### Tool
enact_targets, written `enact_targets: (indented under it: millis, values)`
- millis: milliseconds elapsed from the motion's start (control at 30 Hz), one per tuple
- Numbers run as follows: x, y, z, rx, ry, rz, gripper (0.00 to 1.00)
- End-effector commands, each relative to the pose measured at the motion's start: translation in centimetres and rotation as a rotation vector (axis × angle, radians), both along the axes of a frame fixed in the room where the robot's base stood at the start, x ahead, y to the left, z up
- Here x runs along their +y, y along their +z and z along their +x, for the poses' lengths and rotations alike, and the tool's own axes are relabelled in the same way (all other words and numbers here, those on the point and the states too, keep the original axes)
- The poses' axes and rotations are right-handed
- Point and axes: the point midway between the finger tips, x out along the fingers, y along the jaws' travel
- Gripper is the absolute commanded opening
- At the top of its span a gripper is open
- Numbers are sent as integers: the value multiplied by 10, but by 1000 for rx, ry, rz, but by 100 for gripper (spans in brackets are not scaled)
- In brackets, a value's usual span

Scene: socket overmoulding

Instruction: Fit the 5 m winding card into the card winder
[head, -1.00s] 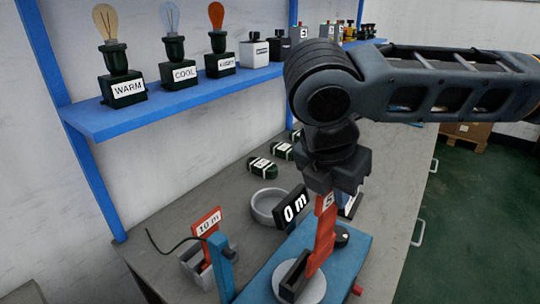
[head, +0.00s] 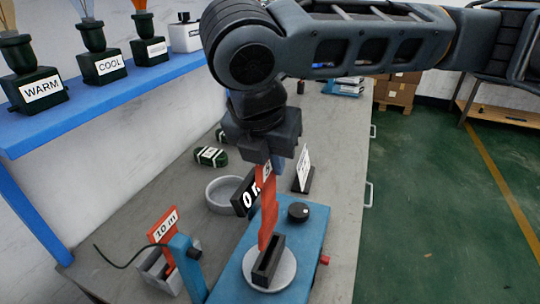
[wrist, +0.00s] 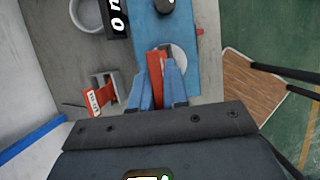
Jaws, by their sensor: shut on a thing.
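My gripper (head: 264,158) is shut on a red winding card (head: 267,205), which hangs down from it. Its label is mostly hidden by the jaws. In the wrist view the card (wrist: 155,82) is between the blue fingers (wrist: 160,88). The card winder (head: 237,272) is a blue box with a pale round plate (head: 286,270) and a black slotted holder (head: 267,262). The card's lower end is at the holder's far side in the head view; I cannot tell whether it is in the slot. A counter (head: 246,199) stands behind, partly hidden by the card.
Left of the winder, a red 10 m card (head: 163,228) stands in a grey rack (head: 154,272), beside a blue post (head: 187,268). A grey bowl (head: 221,194), a black knob (head: 298,212) and a white sign (head: 303,169) are close behind. A blue shelf (head: 100,105) runs along the wall.

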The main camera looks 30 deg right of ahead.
Motion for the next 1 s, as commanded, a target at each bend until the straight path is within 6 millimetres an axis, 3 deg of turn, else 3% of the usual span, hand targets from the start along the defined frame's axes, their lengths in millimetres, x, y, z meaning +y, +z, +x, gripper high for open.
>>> enact_targets:
  millis: [500, 1000]
  values:
    - [0, -46, 0, 2, 1, 0, 0]
    - [0, -50, 0, 1, 0, -1, 0]
